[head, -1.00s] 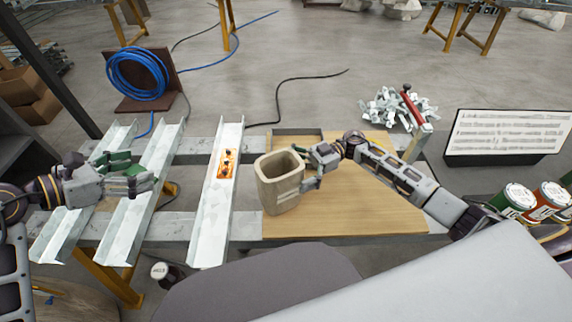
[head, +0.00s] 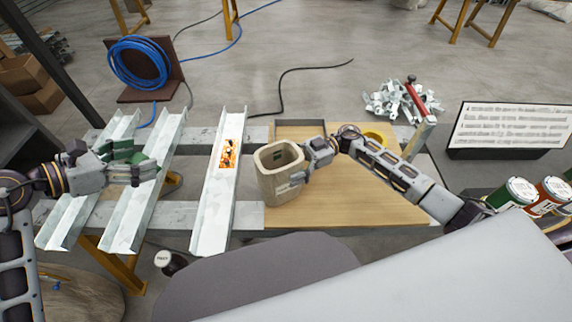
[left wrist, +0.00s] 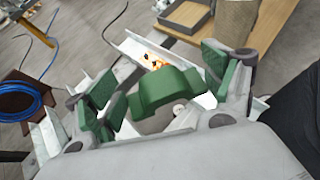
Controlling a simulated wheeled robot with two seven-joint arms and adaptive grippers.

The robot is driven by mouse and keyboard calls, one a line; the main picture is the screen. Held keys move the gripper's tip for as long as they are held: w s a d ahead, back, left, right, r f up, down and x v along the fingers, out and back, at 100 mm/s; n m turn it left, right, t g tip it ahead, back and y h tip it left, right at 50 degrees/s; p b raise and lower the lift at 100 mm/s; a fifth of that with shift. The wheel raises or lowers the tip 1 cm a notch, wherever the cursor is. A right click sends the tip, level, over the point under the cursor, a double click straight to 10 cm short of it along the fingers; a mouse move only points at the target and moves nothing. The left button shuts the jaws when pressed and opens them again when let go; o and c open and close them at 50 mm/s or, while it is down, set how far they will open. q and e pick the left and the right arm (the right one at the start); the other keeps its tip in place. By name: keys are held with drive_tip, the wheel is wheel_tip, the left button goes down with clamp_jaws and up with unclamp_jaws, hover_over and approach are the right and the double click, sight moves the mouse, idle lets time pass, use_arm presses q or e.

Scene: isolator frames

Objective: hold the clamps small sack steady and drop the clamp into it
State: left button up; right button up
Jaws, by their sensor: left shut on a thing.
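The clamps small sack (head: 279,185), beige and open-topped, stands upright on the wooden board. A small dark patch shows inside its mouth; I cannot tell what it is. My right gripper (head: 303,168) is at the sack's right side, with a finger against its outside; its other fingertips are hidden. My left gripper (head: 150,165) is well left of the sack, above the metal channels. In the left wrist view, a green arched piece, seemingly the clamp (left wrist: 165,90), sits between its green-padded fingers, which are shut on it.
Metal channels (head: 212,200) lie across the frame between my left gripper and the sack; one bears an orange label (head: 228,154). A shallow tray (head: 300,125) and a yellow round thing (head: 376,137) are behind the sack. A heap of metal pieces (head: 390,103) is farther back.

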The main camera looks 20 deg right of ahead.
use_arm(q)
drive_tip(key=shift+r, duration=0.1)
drive_tip(key=r, duration=0.2)
drive_tip(key=w+r, duration=0.1)
drive_tip(key=r, duration=0.1)
drive_tip(key=w+r, duration=0.1)
drive_tip(key=r, duration=0.1)
drive_tip(key=shift+w+d+r, duration=0.1)
drive_tip(key=shift+d+r, duration=0.05)
drive_tip(key=d+r+m+g+h, duration=0.2)
drive_tip(key=d+r+m+g, duration=0.1)
drive_tip(key=d+r, duration=0.9)
drive_tip(key=s+d+f+m+g, duration=0.1)
drive_tip(key=d+f+m+g, duration=0.15)
drive_tip(key=d, duration=0.85)
drive_tip(key=s+d+f+m+g, duration=0.3)
drive_tip(key=s+d+f, duration=0.1)
drive_tip(key=d+f, duration=0.3)
wheel_tip(320, 180, down, 2)
drive_tip(key=shift+d+f+g, duration=0.1)
drive_tip(key=shift+d+g, duration=0.25)
drive_tip(key=shift+m, duration=0.25)
drive_tip(key=shift+f, duration=0.1)
